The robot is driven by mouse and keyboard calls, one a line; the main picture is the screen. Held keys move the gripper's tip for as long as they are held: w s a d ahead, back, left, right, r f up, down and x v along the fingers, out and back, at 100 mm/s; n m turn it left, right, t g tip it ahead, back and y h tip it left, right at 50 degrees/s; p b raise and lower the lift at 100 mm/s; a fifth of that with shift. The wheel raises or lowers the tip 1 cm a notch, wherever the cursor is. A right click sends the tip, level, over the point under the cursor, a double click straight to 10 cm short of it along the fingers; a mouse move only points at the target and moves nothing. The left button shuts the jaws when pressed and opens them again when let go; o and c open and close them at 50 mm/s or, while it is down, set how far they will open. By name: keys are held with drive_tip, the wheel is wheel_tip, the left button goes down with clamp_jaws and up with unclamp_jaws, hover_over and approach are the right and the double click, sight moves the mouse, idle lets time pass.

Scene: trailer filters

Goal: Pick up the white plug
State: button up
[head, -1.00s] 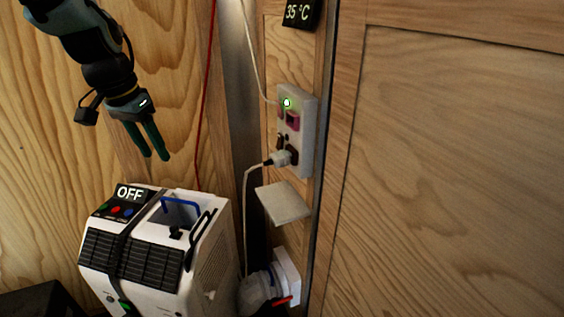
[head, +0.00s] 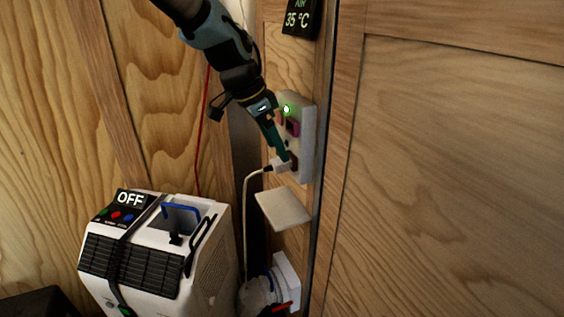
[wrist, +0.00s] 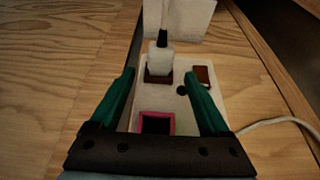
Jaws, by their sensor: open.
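The white plug (head: 280,164) sits in the wall socket panel (head: 308,140), with its white cord hanging down from it. In the wrist view the plug (wrist: 160,60) stands in a dark socket, with a dark cord end at its far side. My gripper (head: 285,158) is at the panel, close to the plug, and its fingers partly cover it in the head view. In the wrist view my gripper (wrist: 160,82) is open, with one finger on each side of the plug's line. The plug shows near the fingertips, with visible gaps to both fingers.
A small white shelf (head: 283,208) sticks out just below the plug. A white unit marked OFF (head: 150,255) stands at the lower left. A temperature display (head: 300,18) hangs above.

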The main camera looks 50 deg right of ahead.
sight(279, 160)
drive_tip(key=p+x, duration=0.1)
drive_tip(key=x, duration=0.3)
drive_tip(key=shift+w+a+f, duration=0.1)
drive_tip(key=shift+a, duration=0.05)
drive_tip(key=shift+c, duration=0.3)
clamp_jaws()
